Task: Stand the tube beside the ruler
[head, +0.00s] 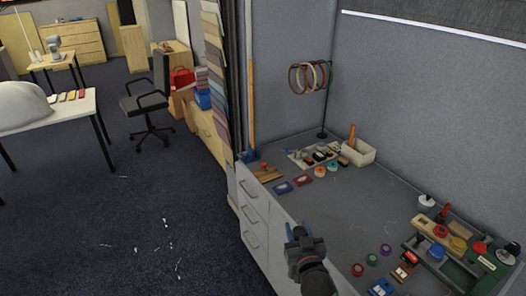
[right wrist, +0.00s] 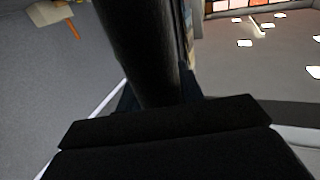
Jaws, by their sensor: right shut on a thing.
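My right gripper (head: 301,236) is over the counter's front edge in the head view. In the right wrist view a thick dark cylinder, which looks like the tube (right wrist: 143,45), is held between its fingers. The gripper is shut on it. In the head view the tube is hard to tell from the dark gripper. A tall, thin wooden strip (head: 252,105) stands upright at the counter's far left end, well away from my gripper; I cannot tell for sure that it is the ruler. My left gripper is not in view.
The grey counter (head: 335,205) is clear in its middle. Several coloured discs and a tool rack (head: 412,245) fill the right. An office chair (head: 150,100) stands left.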

